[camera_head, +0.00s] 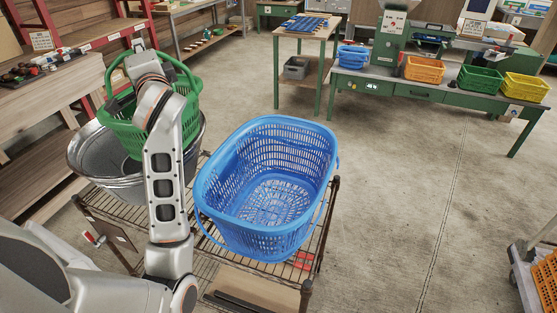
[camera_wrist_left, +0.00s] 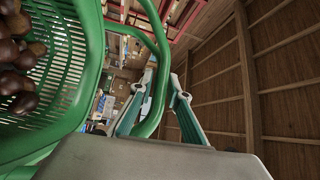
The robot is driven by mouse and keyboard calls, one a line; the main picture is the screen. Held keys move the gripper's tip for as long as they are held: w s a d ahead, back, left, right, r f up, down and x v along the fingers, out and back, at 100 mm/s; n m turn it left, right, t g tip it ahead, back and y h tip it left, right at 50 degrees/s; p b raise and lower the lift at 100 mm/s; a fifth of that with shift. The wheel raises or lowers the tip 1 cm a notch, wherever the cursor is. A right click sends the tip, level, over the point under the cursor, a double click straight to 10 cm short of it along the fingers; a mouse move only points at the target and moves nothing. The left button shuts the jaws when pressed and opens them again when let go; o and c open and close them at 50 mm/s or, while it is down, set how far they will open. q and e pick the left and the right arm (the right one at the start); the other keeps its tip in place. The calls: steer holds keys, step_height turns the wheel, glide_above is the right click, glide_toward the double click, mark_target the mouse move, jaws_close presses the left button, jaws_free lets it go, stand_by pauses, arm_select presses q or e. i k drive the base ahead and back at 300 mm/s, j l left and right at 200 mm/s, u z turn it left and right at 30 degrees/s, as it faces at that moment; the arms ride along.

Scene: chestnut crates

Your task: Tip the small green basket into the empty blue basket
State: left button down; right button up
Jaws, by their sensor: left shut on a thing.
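The small green basket (camera_head: 188,125) is at the left in the head view, over a metal tub, roughly upright. My left gripper (camera_wrist_left: 161,92) is shut on its handle (camera_wrist_left: 162,40); the fingertips are hardly visible in the head view, behind my arm. In the left wrist view the green basket (camera_wrist_left: 68,75) shows brown chestnuts (camera_wrist_left: 18,60) inside. The blue basket (camera_head: 262,238) stands upright on the wire rack to the right of the green one, and it is empty. My right gripper is in neither view.
The metal tub (camera_head: 88,158) stands on the wire rack (camera_head: 130,222), left of the blue basket. A red shelf (camera_head: 75,45) is close at the left. Green workbenches with coloured baskets (camera_head: 424,70) stand at the back. The floor at the right is mostly clear.

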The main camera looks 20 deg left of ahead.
mark_target(262, 189)
steer(key=l+u, duration=0.1)
steer(key=l, duration=0.5)
steer(key=k+l, duration=0.15)
steer(key=l, duration=0.5)
steer(key=u, duration=0.05)
